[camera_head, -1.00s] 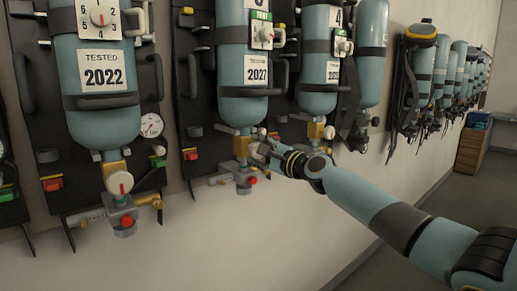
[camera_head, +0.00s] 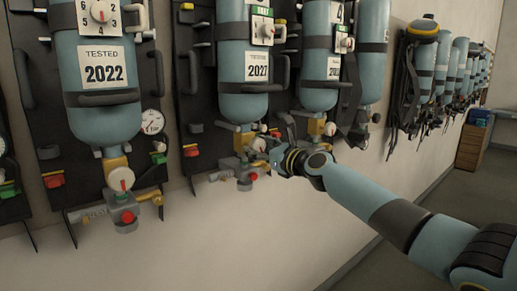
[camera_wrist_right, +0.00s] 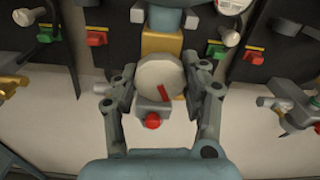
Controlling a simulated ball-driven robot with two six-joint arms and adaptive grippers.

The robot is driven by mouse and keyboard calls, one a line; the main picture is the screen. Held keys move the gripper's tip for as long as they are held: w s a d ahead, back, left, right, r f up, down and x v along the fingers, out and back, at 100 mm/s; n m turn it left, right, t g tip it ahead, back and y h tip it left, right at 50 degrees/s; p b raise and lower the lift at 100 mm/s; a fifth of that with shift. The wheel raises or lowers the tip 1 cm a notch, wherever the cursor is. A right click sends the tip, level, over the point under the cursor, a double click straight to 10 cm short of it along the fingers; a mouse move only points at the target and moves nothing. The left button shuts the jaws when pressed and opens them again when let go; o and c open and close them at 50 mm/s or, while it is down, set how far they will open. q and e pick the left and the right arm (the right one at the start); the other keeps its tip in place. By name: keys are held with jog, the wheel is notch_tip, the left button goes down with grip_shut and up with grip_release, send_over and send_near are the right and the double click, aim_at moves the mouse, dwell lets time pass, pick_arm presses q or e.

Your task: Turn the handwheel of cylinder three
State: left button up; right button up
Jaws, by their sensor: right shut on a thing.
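The cylinder in front of my right gripper is blue, has a 2027 label (camera_head: 257,67) and hangs on a dark back plate; I cannot read its own number clearly. Its handwheel (camera_wrist_right: 160,77) is a pale round disc with a red mark toward its lower right, below a yellow valve block (camera_wrist_right: 162,40). My right gripper (camera_wrist_right: 161,82) is shut on the handwheel, one finger on each side of its rim. In the head view the right gripper (camera_head: 268,147) partly hides the handwheel. My left gripper is not in view.
A cylinder labelled 2022 (camera_head: 104,73) hangs to the left, with its own handwheel (camera_head: 121,179). Another cylinder (camera_head: 319,55) hangs close on the right. A red knob (camera_wrist_right: 152,121) sits just below the held handwheel. Wall and floor below are free.

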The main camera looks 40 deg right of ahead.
jog(key=m, duration=0.4)
jog(key=shift+a+m, duration=0.1)
jog(key=shift+m, duration=0.2)
dwell(0.3)
jog(key=o, duration=1.2)
jog(key=shift+c, duration=0.2)
jog(key=shift+s, duration=0.2)
jog(key=s, duration=0.7)
jog(key=shift+d, duration=0.35)
